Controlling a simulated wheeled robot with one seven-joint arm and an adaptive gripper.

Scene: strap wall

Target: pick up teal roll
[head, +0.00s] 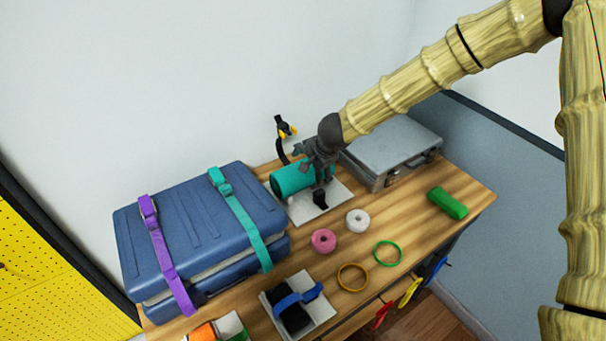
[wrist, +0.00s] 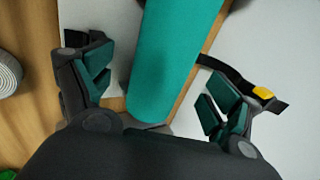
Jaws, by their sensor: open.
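The teal roll (head: 296,179) lies on its side on a white board (head: 306,214) on the wooden bench. In the wrist view the teal roll (wrist: 172,60) runs from the top edge down to between the finger pads. My gripper (head: 322,176) is over the right part of the roll, partly hiding it. In the wrist view my gripper (wrist: 157,98) is open, one finger on each side of the roll, with a visible gap to each. I cannot tell how far the fingers reach down beside it.
A blue suitcase (head: 190,235) with purple and teal straps stands left. A grey metal case (head: 394,149) stands right behind the gripper. A black strap with a yellow part (head: 284,130) rises behind the roll. White tape (head: 357,220) and pink tape (head: 323,241) lie in front.

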